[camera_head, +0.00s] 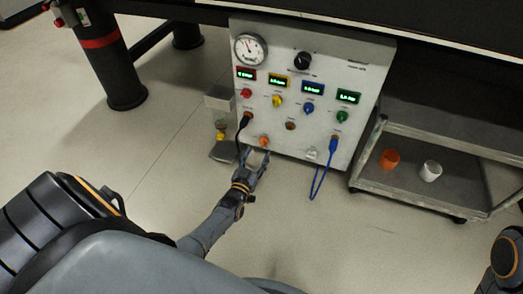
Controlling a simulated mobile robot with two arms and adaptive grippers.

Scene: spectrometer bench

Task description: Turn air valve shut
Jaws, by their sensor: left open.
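A grey control panel (318,62) stands under the bench and carries a round gauge (250,49), a black knob (303,61) and lit displays. Below the displays are a red knob (246,93), a yellow knob (277,101), a blue knob (308,108) and a green knob (342,117). An orange knob (263,141) sits low on the panel. I cannot tell from labels which one is the air valve. My left gripper (256,156) is open and empty, its fingertips just below the orange knob; contact is unclear. My right gripper is out of view.
A black cable (243,124) and a blue cable (322,174) hang from the panel's front. A grey cart (450,190) with an orange cup (389,159) and a white cup (430,171) stands at right. The floor in front is clear.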

